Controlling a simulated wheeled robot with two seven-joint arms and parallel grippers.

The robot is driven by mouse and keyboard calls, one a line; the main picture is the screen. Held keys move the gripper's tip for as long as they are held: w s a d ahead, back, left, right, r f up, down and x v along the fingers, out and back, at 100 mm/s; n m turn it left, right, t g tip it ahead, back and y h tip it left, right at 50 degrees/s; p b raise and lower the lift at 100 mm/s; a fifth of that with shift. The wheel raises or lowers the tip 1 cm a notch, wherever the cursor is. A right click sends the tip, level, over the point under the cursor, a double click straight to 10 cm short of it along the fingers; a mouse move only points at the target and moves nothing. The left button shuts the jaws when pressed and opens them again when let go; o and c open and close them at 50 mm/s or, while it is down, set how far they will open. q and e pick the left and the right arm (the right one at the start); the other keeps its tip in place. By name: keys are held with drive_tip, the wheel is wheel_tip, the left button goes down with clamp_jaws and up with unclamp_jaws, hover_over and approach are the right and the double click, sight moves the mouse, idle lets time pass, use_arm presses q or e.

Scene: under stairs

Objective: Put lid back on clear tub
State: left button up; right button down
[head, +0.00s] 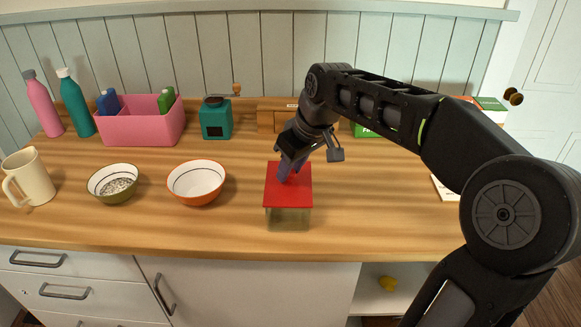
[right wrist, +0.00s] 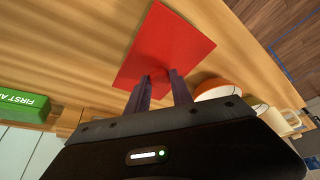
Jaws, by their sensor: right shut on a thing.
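The clear tub (head: 288,218) stands on the wooden counter near its front edge. The flat red lid (head: 288,194) is over the tub's top; I cannot tell whether it is fully seated. My right gripper (head: 288,172) comes down onto the lid from behind and above. The tub is hidden under the lid there. My left gripper is not in view.
An orange bowl (head: 197,183) and an olive bowl (head: 113,184) stand left of the tub, with a cream jug (head: 28,178) further left. A pink bin (head: 130,126), a teal canister (head: 216,118) and bottles line the back.

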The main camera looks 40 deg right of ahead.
drive_tip(key=shift+f+b, duration=0.5)
drive_tip(key=shift+f, duration=0.2)
drive_tip(key=shift+r, duration=0.1)
drive_tip(key=c, duration=0.6)
unclamp_jaws()
drive_tip(key=shift+r, duration=0.1)
drive_tip(key=shift+r+p, duration=2.45)
drive_tip(key=shift+r, duration=0.45)
